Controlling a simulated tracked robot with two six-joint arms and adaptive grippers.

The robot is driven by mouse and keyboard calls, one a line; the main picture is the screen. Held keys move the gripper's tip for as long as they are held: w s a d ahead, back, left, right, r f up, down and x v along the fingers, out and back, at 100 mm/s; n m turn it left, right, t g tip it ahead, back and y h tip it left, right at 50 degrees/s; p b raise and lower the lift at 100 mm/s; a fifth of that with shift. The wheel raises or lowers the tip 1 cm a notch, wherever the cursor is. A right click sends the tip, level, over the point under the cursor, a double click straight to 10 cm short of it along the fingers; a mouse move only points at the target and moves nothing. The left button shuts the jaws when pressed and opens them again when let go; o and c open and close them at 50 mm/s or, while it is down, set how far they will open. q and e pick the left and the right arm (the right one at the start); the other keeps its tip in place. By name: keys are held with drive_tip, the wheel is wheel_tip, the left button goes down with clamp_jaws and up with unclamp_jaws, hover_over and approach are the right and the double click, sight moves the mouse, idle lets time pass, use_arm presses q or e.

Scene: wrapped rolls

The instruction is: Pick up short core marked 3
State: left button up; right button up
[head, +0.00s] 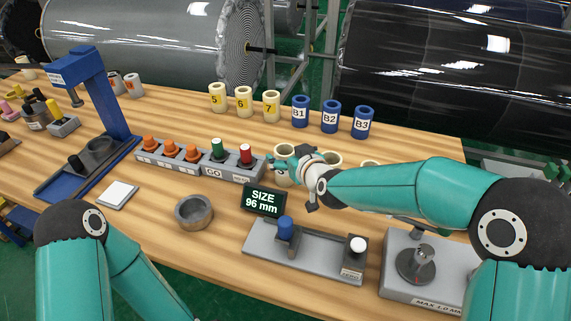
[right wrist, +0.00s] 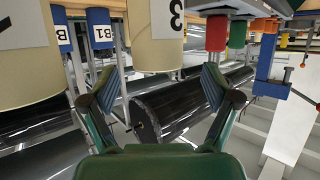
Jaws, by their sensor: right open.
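The short core marked 3 is a cream tube (right wrist: 155,52) with a white label, at the top middle of the right wrist view, which looks upside down. In the head view this core (head: 280,178) stands just beyond the buttons' right end, partly hidden by my right gripper. My right gripper (head: 292,180) is open and close to it. In the right wrist view its fingertips (right wrist: 158,86) are spread to either side of the core's line, with no visible grip. My left gripper is out of view; only its arm shows.
Other cream cores (head: 331,158) stand to the right, partly behind my right arm. Cores 5, 6, 7 (head: 243,102) and blue B1, B2, B3 (head: 330,117) line the back. A button box (head: 200,160), size display (head: 263,200) and grey gauge plate (head: 315,255) are nearby.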

sight(286, 151)
drive_tip(key=x, duration=0.3)
drive_tip(key=shift+w+f+p, duration=0.1)
drive_tip(key=shift+w+p, duration=0.2)
drive_tip(key=shift+p, duration=0.05)
clamp_jaws()
